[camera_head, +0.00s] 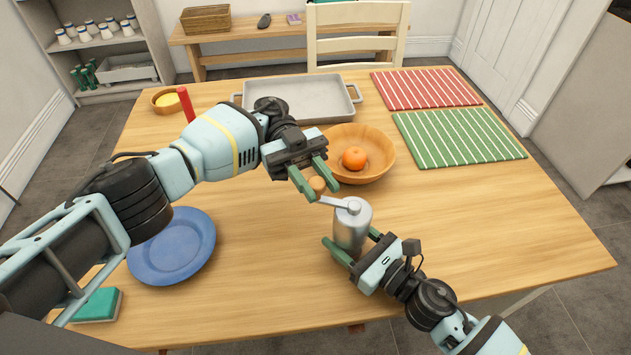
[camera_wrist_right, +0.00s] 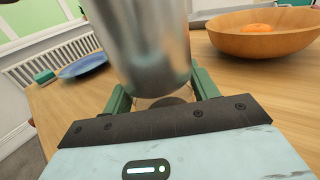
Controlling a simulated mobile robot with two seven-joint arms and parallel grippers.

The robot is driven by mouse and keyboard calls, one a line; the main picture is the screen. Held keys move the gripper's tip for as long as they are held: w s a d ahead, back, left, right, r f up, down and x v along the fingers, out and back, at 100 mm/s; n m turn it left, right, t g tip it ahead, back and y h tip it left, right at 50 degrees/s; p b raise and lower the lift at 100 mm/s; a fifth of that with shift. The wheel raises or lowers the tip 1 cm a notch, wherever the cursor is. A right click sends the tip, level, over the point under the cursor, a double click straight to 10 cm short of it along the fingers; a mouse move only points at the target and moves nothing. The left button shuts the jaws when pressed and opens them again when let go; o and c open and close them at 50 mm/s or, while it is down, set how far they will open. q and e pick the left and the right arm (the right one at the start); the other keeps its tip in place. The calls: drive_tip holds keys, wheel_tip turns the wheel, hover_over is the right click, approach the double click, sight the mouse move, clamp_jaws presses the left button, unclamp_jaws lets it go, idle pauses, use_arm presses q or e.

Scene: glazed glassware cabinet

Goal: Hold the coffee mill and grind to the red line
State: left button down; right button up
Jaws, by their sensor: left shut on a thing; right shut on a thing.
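The coffee mill (camera_head: 351,228) is a silver metal cylinder standing upright near the front middle of the wooden table. Its crank arm (camera_head: 334,202) points left and ends in a wooden knob (camera_head: 317,184). My right gripper (camera_head: 347,252) is shut around the mill's body; the mill also fills the top middle of the right wrist view (camera_wrist_right: 150,45). My left gripper (camera_head: 313,188) is shut on the crank's knob, with its green fingers on either side. I cannot make out a red line on the mill in either view.
A wooden bowl (camera_head: 378,166) with an orange (camera_head: 355,158) stands just behind the mill. A blue plate (camera_head: 172,246) and a green sponge (camera_head: 97,305) lie at left. A grey tray (camera_head: 310,100), small bowl (camera_head: 168,102), red (camera_head: 425,88) and green (camera_head: 457,137) striped mats lie farther back. The right front is clear.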

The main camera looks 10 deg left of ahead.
use_arm(q)
drive_tip(key=shift+f, duration=0.25)
drive_tip(key=c, duration=1.1)
unclamp_jaws()
drive_tip(key=shift+w, duration=0.1)
drive_tip(key=shift+c, duration=0.2)
drive_tip(key=shift+r, duration=0.15)
wheel_tip(320, 180, up, 10)
